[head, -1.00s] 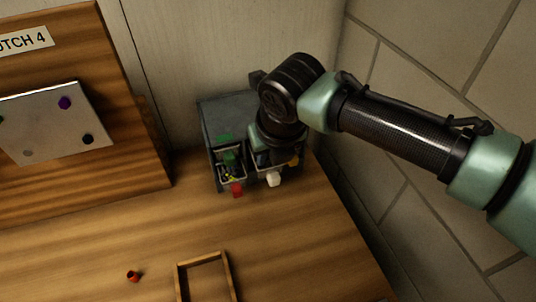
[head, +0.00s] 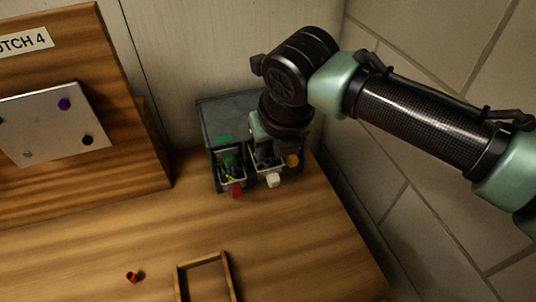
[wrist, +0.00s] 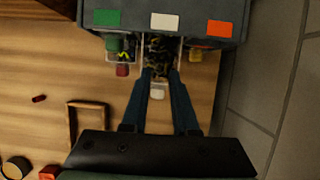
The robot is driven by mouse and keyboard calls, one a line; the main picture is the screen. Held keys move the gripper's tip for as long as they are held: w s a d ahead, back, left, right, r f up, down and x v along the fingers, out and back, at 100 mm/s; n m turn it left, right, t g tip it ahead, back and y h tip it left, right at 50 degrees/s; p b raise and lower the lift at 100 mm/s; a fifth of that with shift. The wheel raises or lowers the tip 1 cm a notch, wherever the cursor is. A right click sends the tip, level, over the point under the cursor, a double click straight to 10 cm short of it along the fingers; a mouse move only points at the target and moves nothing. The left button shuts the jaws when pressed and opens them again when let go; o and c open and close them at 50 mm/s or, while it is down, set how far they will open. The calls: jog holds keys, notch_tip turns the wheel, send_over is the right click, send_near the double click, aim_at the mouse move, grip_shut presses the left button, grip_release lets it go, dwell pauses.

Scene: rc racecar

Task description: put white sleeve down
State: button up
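A grey drawer cabinet (head: 228,118) stands at the back of the table, with green, white and orange labels on top in the wrist view (wrist: 164,21). The drawer under the white label (wrist: 158,55) is pulled out and holds small dark and yellowish pieces. Its white knob (head: 273,180) faces front. My gripper (wrist: 160,72) is over this drawer, its two fingers apart, with nothing visible held between them. I cannot make out a separate white sleeve in either view. My wrist hides part of the cabinet in the head view.
The green-label drawer with the red knob (head: 236,191) is also pulled out. A yellow knob (head: 292,160) is at right. A red sleeve (head: 133,277) and wooden frame (head: 228,275) are on the table. A plate with pegs (head: 52,125) is on the left board. A wall borders the right.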

jog(key=v, duration=0.8)
jog(key=shift+r, duration=0.1)
jog(key=w+a+r+m+t+y, duration=0.1)
jog(key=a+r+t+y, duration=0.1)
jog(key=a+r, duration=0.3)
jog(key=w+a+r+m+t+y, duration=0.1)
jog(key=a+r+t+y, duration=0.15)
jog(key=a, duration=0.55)
jog(key=s+a+r+m+t+y, duration=0.1)
jog(key=a+r+m+t+y, duration=0.2)
jog(key=r, duration=0.4)
jog(key=s+a+r+m+y, duration=0.1)
jog(key=a+r+m+y, duration=0.15)
jog(key=a+r, duration=0.35)
jog(key=s+d+r+m+t+y, duration=0.1)
jog(key=s+d+r+m+t, duration=0.2)
jog(key=r+m, duration=0.35)
jog(key=s+d+r+m+t+y, duration=0.1)
jog(key=s+d+r+m+t, duration=0.1)
jog(key=d+r+m+t, duration=0.35)
jog(key=s+d+m+t+h, duration=0.2)
jog(key=d+m+h, duration=0.3)
jog(key=m, duration=0.5)
jog(key=s+d+m+t+h, duration=0.2)
jog(key=d+m+t+h, duration=0.3)
jog(key=m+h, duration=0.3)
jog(key=shift+d+r+m, duration=0.4)
jog(key=shift+d+m, duration=0.4)
jog(key=shift+m, duration=0.25)
